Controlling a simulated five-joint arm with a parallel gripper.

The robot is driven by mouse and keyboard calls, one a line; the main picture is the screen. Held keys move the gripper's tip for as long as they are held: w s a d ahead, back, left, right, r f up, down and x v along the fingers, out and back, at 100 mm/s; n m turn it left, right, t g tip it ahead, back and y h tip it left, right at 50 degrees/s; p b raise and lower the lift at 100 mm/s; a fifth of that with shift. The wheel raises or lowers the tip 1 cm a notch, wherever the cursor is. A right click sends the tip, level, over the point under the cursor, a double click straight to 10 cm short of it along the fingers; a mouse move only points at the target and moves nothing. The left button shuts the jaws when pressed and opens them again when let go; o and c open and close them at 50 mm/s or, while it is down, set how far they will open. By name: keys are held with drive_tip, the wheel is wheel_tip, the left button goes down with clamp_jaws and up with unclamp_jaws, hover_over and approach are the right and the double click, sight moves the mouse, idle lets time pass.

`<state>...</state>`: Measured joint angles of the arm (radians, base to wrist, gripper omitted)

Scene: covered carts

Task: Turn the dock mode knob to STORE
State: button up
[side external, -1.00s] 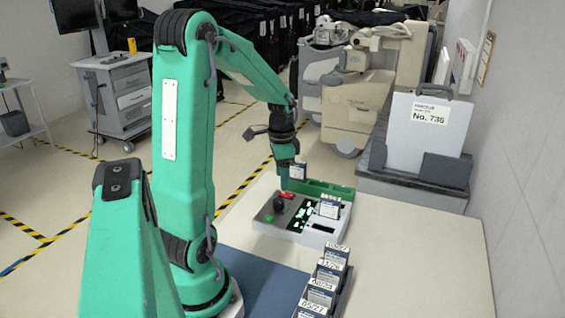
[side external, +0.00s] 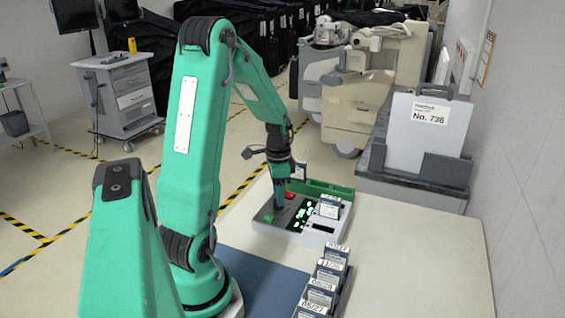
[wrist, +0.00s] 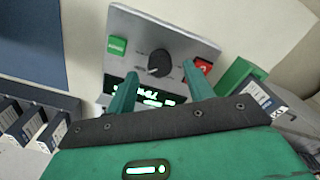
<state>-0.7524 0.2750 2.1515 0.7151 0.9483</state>
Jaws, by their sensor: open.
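The dock is a grey box (side external: 270,230) on the table, with a lit green display (wrist: 152,97). Its panel in the wrist view (wrist: 185,33) carries a black round mode knob (wrist: 159,63) with small labels around it, too small to read. A pale pointer mark on the knob appears to face the lower left. My gripper (wrist: 160,69) is open, its two green fingers on either side of the knob in the picture. Contact cannot be told. In the side view my gripper (side external: 279,207) points down over the panel and hides the knob.
A green button (wrist: 117,45) and a red button (wrist: 203,67) flank the knob, the red one close to the right finger. A labelled cartridge (side external: 329,207) stands in the dock. A green tray (side external: 325,188) lies behind, and a cartridge rack (side external: 325,285) stands in front.

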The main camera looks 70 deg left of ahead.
drive_tip(key=shift+f, duration=1.3)
drive_tip(key=c, duration=1)
drive_tip(key=shift+o, duration=0.2)
drive_tip(key=shift+n, duration=0.4)
drive_tip(key=n, duration=0.3)
drive_tip(key=shift+n, duration=2.5)
